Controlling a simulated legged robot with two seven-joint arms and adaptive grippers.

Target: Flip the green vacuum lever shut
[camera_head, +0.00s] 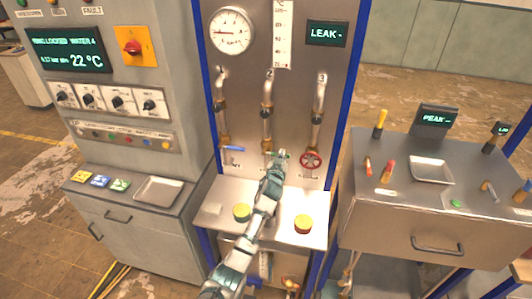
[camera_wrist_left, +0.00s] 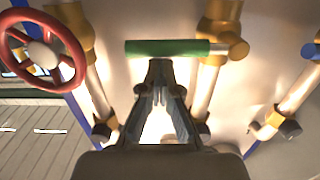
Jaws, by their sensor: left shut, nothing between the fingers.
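The green lever (camera_head: 283,155) sits on the middle pipe, between a blue lever and a red handwheel. In the left wrist view the green lever (camera_wrist_left: 170,48) runs crosswise from its brass valve (camera_wrist_left: 232,42), with a pale tip at the valve end. My left gripper (camera_head: 276,163) reaches up to the lever from below and hides part of the valve. In the left wrist view its fingers (camera_wrist_left: 160,85) are together and empty, with their tips at the lever's lower edge. I cannot tell whether they touch it. My right gripper is not in view.
The red handwheel (camera_head: 311,160) is close on the right, and the blue lever (camera_head: 232,148) is on the left. The screen (camera_head: 327,34) reads "LEAK -".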

